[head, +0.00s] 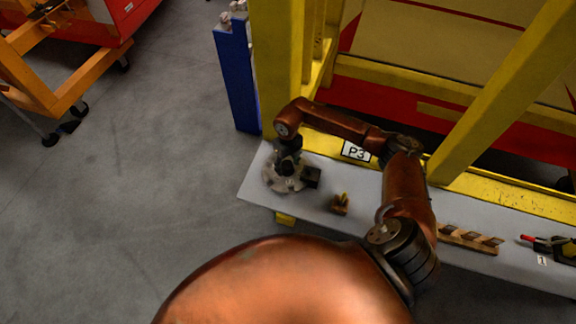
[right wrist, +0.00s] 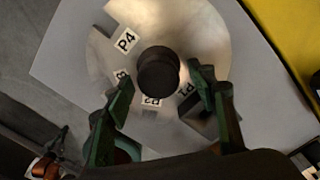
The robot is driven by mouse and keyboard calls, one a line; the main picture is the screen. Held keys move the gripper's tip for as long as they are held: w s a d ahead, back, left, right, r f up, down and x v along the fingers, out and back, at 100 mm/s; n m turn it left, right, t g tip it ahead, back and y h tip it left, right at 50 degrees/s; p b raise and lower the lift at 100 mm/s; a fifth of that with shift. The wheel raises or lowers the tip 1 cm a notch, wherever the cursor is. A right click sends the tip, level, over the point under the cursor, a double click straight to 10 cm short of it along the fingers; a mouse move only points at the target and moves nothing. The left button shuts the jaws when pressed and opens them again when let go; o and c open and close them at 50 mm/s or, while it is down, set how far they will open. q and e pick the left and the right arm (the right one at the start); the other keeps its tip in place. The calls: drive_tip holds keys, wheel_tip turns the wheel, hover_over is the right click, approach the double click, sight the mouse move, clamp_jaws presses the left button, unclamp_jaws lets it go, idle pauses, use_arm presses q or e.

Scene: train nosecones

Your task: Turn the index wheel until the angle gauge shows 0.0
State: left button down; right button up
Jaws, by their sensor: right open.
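The index wheel (head: 273,181) is a round metallic disc at the left end of the grey bench. In the right wrist view the wheel (right wrist: 92,62) carries white labels, with P4, P2 and P1 legible, and a dark round knob (right wrist: 158,68) at its centre. My right gripper (head: 288,164) is over the wheel. In the right wrist view its open green fingers (right wrist: 161,80) stand on either side of the knob's near side; I cannot tell whether they touch it. A dark box (head: 312,176) sits beside the wheel. I see no readable angle gauge. My left gripper is not in view.
A small yellow and dark object (head: 340,204) stands on the bench (head: 385,214). A wooden block rack (head: 468,239) and a tool with a red tip (head: 545,243) lie further right. Grey floor lies left.

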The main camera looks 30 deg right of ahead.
drive_tip(key=shift+f, duration=0.65)
clamp_jaws()
